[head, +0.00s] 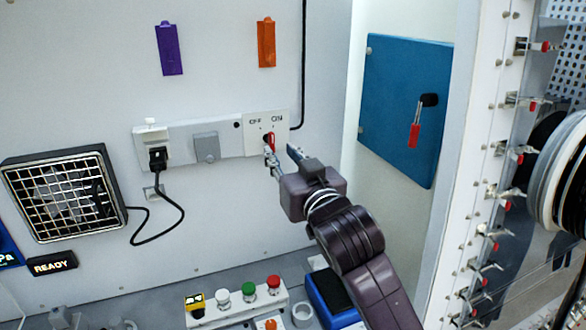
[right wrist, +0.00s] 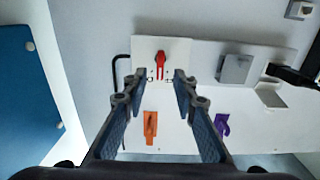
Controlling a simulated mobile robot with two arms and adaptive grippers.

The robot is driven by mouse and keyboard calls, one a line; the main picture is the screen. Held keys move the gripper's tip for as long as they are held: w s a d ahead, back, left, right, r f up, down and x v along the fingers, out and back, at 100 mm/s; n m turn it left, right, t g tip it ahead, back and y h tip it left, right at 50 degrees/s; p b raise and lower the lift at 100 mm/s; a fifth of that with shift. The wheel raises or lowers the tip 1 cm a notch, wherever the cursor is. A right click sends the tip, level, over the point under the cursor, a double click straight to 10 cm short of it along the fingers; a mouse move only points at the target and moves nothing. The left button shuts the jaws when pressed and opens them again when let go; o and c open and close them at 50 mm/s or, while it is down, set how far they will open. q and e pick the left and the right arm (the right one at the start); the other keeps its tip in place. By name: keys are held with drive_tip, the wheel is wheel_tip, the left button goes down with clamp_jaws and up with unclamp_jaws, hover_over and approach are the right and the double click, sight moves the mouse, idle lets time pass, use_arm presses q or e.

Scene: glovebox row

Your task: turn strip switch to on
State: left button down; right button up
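The strip switch (head: 270,140) is a small red lever on a white plate at the right end of the power strip (head: 181,138), below the labels OFF and ON. I cannot tell which label the lever points to. My right gripper (head: 281,156) is just in front of the switch and partly covers it in the head view. In the right wrist view the right gripper (right wrist: 160,77) is open, and the red lever (right wrist: 161,60) shows just beyond the gap between its fingertips. I cannot tell whether they touch. My left gripper is not in view.
A black plug (head: 158,158) with a cord sits in the strip, left of a grey socket cover (head: 206,147). A blue panel (head: 405,108) with a red handle is to the right. A button box (head: 240,301) and a blue bin (head: 332,298) stand below.

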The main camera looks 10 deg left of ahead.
drive_tip(key=v, duration=0.7)
drive_tip(key=shift+w+a, duration=0.1)
